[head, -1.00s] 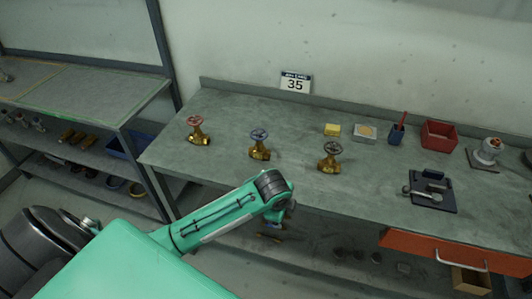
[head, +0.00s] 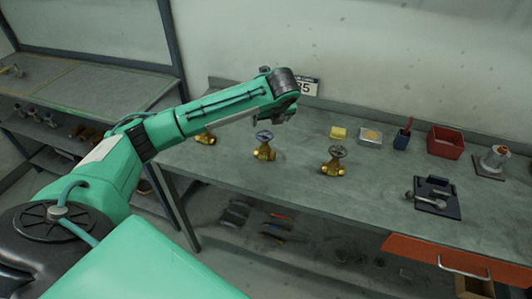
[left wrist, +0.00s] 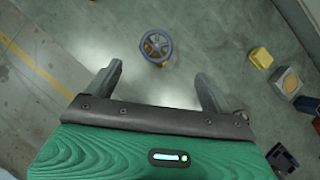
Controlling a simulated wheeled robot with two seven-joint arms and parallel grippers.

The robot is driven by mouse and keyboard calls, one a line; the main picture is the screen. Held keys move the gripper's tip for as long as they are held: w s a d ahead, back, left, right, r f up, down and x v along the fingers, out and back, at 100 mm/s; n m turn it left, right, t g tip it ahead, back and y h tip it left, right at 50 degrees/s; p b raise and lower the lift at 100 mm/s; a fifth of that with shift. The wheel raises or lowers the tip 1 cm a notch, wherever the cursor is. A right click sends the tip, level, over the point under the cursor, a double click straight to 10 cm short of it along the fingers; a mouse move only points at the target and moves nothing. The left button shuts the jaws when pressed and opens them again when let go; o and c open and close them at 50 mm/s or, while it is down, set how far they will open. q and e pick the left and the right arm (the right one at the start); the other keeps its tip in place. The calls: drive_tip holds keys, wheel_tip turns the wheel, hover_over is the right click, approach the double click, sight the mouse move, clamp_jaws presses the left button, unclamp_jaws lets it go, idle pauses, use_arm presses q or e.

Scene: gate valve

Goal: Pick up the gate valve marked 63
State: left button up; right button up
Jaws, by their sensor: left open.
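Three brass gate valves stand on the workbench. The middle valve (head: 264,150) has a blue handwheel, and the right valve (head: 333,166) has a dark grey one. The left valve (head: 206,138) is mostly hidden behind my left arm; only its brass body shows. No mark 63 is legible on any of them. My left gripper (head: 288,113) is above the bench, over and behind the middle valve. In the left wrist view its fingers (left wrist: 158,80) are open and empty, with a blue-rimmed valve wheel (left wrist: 157,46) ahead of them. My right gripper is not in view.
A sign (head: 305,87) at the wall is partly covered by my gripper. The bench front is clear.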

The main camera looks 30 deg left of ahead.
use_arm(q)
drive_tip(key=p, duration=0.2)
approach(265, 134)
drive_tip(key=x, duration=0.5)
drive_tip(key=shift+w+r, duration=0.15)
drive_tip(key=shift+w, duration=0.05)
drive_tip(key=shift+w+a+f+p, duration=0.15)
drive_tip(key=shift+f+p, duration=0.15)
drive_tip(key=shift+f, duration=0.15)
drive_tip(key=x, duration=0.1)
drive_tip(key=p+x, duration=0.1)
drive_tip(key=x, duration=0.1)
drive_tip(key=shift+s+f+p, duration=0.25)
drive_tip(key=shift+f+p, duration=0.05)
drive_tip(key=shift+w+a+f, duration=0.2)
drive_tip(key=shift+f, duration=0.3)
clamp_jaws()
drive_tip(key=shift+r, duration=0.1)
